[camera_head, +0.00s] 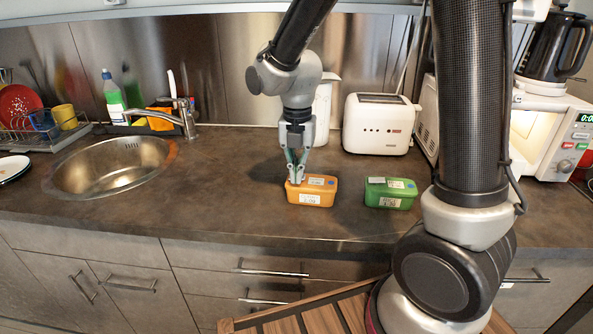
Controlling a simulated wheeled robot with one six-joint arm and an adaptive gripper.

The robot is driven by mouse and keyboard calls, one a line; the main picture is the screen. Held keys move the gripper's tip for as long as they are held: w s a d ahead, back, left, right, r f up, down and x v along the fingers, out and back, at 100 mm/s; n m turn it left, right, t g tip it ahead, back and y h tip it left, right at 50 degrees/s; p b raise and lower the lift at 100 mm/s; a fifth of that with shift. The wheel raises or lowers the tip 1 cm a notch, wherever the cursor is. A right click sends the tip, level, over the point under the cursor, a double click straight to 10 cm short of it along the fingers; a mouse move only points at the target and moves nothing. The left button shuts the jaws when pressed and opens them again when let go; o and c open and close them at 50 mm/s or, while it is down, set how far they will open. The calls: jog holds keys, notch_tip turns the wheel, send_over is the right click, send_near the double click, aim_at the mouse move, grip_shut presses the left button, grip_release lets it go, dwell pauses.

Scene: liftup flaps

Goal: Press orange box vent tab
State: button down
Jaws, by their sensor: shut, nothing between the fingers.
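An orange box (312,192) with white labels and a small blue mark on its lid stands on the dark counter, near the front edge. My gripper (295,180) points down at the left end of its lid. The fingers are shut and hold nothing. The fingertips look to be at or just above the lid; I cannot tell whether they touch it. The vent tab is not clearly visible, and the fingertips cover part of the lid's left end.
A green box (390,193) stands to the right of the orange one. A white toaster (378,125) and a white upright container (324,108) stand behind. A sink (115,166) is at the left. My arm's lower part blocks the right foreground. The counter left of the orange box is clear.

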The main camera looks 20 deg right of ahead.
notch_tip(320, 180, up, 12)
dwell(0.4)
dwell(0.3)
